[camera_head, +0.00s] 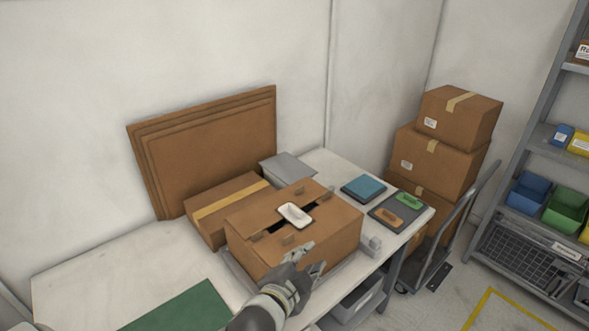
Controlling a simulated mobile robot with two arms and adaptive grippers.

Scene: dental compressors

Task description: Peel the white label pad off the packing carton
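The packing carton (252,240) is a brown box on the white table, with a dark gap between its top flaps. The white label pad (294,214) is a small rounded white piece with a raised rim, and it lies on the carton's top across the gap. My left gripper (313,257) is in front of the carton's near side, lower in the picture than the pad and apart from it. Its two fingers are spread and nothing shows between them. It hides part of the carton's front. My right gripper is not in view.
A taped flat box (228,208) and leaning cardboard sheets (215,145) stand behind the carton. A blue pad (363,188) and a dark tray (388,220) with green and orange pieces lie to its right. A green mat (185,310) lies at front left. Stacked boxes (440,160) stand beyond.

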